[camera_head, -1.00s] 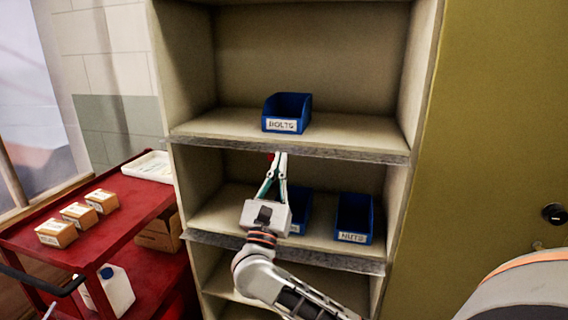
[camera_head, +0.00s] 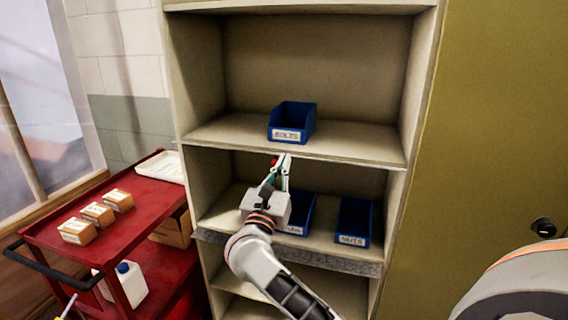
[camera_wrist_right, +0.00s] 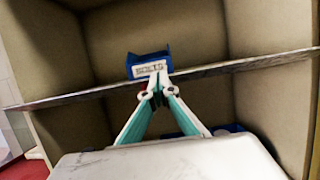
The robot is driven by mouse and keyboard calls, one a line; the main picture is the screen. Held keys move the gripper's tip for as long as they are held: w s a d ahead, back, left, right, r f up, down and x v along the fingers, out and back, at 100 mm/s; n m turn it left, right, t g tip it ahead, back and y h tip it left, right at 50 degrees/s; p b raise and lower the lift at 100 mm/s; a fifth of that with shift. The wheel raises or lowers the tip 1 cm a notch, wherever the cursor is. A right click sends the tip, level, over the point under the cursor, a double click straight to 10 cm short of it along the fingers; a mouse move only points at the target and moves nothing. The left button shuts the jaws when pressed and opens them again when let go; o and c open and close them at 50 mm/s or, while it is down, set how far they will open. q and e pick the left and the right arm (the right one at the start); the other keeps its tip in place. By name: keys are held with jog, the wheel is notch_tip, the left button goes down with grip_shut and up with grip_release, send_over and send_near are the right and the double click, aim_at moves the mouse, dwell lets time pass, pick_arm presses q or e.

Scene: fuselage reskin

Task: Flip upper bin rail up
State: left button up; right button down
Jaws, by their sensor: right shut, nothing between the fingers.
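The upper bin rail (camera_wrist_right: 70,95) is a thin grey strip along the front edge of the upper shelf (camera_head: 225,131). In the head view it shows only as a narrow line, so its exact tilt is hard to tell. A blue bin labelled BOLTS (camera_head: 291,123) stands behind it on that shelf. My right gripper (camera_head: 282,158) is shut and empty, with its tips at the rail just below the BOLTS bin. In the wrist view the tips (camera_wrist_right: 155,82) overlap the rail; contact is not certain. My left gripper is not in view.
The lower shelf holds a blue NUTS bin (camera_head: 355,221) and another blue bin (camera_head: 300,213) partly behind my gripper. A grey lower rail (camera_head: 340,262) hangs on its front edge. A red cart (camera_head: 95,239) with boxes stands left.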

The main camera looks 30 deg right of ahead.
jog(key=r, duration=0.1)
jog(key=d+r, duration=0.1)
jog(key=w+r+p, duration=0.1)
jog(key=r, duration=0.1)
jog(key=shift+w+d, duration=0.1)
jog(key=shift+d, duration=0.1)
dwell(0.5)
dwell(0.6)
jog(key=shift+a, duration=0.1)
dwell(0.5)
jog(key=v, duration=1.2)
